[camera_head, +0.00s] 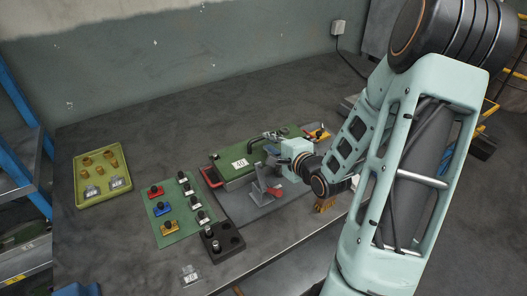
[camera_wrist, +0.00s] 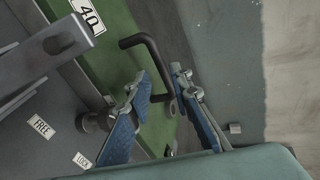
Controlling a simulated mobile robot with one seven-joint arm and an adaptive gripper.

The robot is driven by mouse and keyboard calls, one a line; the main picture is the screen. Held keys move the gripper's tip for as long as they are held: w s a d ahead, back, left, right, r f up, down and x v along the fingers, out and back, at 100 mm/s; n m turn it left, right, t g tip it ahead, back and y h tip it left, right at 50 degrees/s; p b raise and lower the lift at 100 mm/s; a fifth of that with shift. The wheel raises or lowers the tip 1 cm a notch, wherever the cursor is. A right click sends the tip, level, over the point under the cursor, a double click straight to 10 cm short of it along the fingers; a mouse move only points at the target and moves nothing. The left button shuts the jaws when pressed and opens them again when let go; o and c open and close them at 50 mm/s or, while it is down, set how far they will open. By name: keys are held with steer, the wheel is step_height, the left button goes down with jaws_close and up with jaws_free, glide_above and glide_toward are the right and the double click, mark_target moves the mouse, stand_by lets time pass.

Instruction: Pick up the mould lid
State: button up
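The mould lid is a green plate (camera_head: 228,158) with a white "40" label and a dark bar handle (camera_head: 262,137) on top. It lies on the mould on the table. In the wrist view the lid (camera_wrist: 112,45) fills the upper middle, and its bent black handle (camera_wrist: 152,58) reaches down between my fingers. My gripper (camera_wrist: 160,77) is open, its two blue-padded fingers on either side of the handle. A gap shows on each side; contact cannot be told. In the head view my gripper (camera_head: 275,150) is partly hidden by my wrist, at the lid's right end.
A grey lever clamp (camera_head: 262,185) with a red tip stands in front of the lid. A green board (camera_head: 172,232) with coloured knobs, a black block (camera_head: 226,240) with holes and a yellow-green tray (camera_head: 80,197) stand left. Bare table lies behind.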

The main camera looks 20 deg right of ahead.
mark_target(263, 144)
steer(key=x, duration=0.5)
steer(key=shift+w+r, duration=0.15)
steer(key=shift+r, duration=0.05)
steer(key=shift+d, duration=0.1)
jaws_close()
steer(key=shift+r, duration=0.2)
